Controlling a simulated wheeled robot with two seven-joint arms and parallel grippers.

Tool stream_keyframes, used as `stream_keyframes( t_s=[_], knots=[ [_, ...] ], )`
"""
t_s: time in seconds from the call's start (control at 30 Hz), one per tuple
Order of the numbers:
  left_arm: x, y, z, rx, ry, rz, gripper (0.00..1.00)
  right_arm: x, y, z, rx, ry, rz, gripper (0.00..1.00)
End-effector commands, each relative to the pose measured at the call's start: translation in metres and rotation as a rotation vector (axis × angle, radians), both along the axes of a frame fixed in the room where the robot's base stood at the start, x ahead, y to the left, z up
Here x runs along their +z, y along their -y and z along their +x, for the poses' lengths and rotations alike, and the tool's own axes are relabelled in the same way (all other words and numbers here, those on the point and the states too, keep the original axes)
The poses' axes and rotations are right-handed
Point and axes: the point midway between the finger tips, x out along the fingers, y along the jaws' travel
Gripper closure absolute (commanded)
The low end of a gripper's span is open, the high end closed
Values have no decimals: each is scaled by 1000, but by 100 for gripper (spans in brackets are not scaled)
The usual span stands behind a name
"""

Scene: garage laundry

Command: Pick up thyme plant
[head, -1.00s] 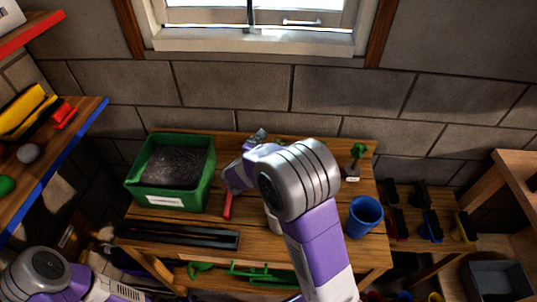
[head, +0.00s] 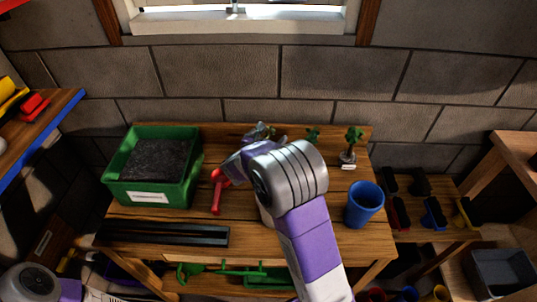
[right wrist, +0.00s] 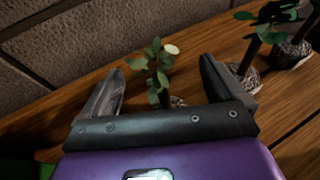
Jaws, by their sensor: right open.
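Small potted plants stand along the back of the wooden table. No label is readable, so I cannot tell which one is thyme. In the right wrist view a leafy green plant (right wrist: 157,88) with one pale round spot stands between the spread fingers of my right gripper (right wrist: 160,69), apart from both; its base is partly hidden. In the head view my right gripper (head: 262,132) is at the table's back, partly hidden by my arm. To its right stand a second plant (head: 312,135) and a third plant (head: 350,148) with a white tag. My left gripper is out of view.
A green bin of dark soil (head: 192,180) stands on the table's left, a red tool (head: 217,195) beside it. A black tray (head: 165,233) lies at the front edge and a blue cup (head: 364,205) at the right. The block wall (head: 235,75) is close behind.

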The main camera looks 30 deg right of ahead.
Motion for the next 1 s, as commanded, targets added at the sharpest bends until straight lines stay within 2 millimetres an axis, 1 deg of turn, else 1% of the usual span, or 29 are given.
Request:
stream_keyframes(
  t_s=[0.03, 0.13, 0.4, 0.47, 0.9, 0.93, 0.97, 1.0],
  knots=[
    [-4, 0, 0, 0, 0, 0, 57, -5, 6, 4, -2, 0, 0, 5],
    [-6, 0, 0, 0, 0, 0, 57, -7, 14, 10, 0, 0, 0, 5],
    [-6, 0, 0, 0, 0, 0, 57, -6, 16, 12, 2, 0, 1, 5],
    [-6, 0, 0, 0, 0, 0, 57, -6, 16, 12, 2, 0, 1, 13],
    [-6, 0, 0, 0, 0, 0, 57, -7, 16, 12, 2, 0, 1, 80],
    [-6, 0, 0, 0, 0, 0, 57, -7, 16, 12, 1, 0, 1, 85],
    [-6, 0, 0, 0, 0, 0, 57, -6, 16, 12, 2, 1, 0, 87],
    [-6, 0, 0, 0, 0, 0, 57, -6, 16, 12, 2, 1, 0, 87]
  ],
)
